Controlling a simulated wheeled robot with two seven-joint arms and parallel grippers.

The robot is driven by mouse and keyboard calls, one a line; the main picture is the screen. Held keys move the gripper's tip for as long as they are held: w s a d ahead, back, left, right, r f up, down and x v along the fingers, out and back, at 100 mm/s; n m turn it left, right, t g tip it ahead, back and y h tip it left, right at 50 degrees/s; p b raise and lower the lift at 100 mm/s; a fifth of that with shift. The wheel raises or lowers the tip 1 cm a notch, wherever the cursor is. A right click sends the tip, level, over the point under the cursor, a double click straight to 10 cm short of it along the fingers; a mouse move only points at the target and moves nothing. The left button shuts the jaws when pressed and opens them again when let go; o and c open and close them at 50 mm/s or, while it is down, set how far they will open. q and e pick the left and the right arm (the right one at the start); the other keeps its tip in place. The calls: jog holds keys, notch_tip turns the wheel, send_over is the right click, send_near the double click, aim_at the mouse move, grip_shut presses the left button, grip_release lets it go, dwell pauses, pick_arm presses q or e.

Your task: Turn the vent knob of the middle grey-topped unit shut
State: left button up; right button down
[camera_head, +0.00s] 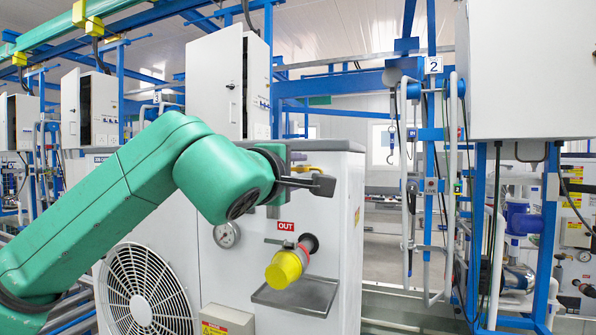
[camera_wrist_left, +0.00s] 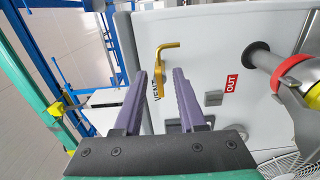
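The grey-topped unit (camera_head: 340,146) stands in the middle of the head view, a white cabinet with a red OUT label. Its vent knob is a bent yellow handle (camera_wrist_left: 163,58) beside the VENT lettering in the left wrist view. In the head view only a bit of yellow (camera_head: 301,168) shows behind my gripper. My left gripper (camera_head: 316,184) is in front of the unit's upper part. In the left wrist view its two purple fingers (camera_wrist_left: 159,74) are apart, with the handle beyond and between the tips. I cannot tell whether they touch it. My right gripper is not in view.
Below the gripper, a yellow-capped outlet (camera_head: 287,267) sticks out over a metal drip tray (camera_head: 312,297). A gauge (camera_head: 227,235) and a fan grille (camera_head: 146,291) are on the unit's faces. Blue posts and pipes (camera_head: 430,170) stand to the right.

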pick_arm(q)
jog(key=b+v, duration=0.1)
jog(key=v, duration=0.1)
jog(key=b+v, duration=0.1)
jog(key=v, duration=0.1)
jog(key=b+v, duration=0.2)
jog(key=shift+s+f, duration=0.15)
jog(key=shift+f, duration=0.25)
jog(key=b+v, duration=0.2)
jog(key=v, duration=0.6)
jog(key=shift+r, duration=0.45)
jog(key=shift+s+a, duration=0.1)
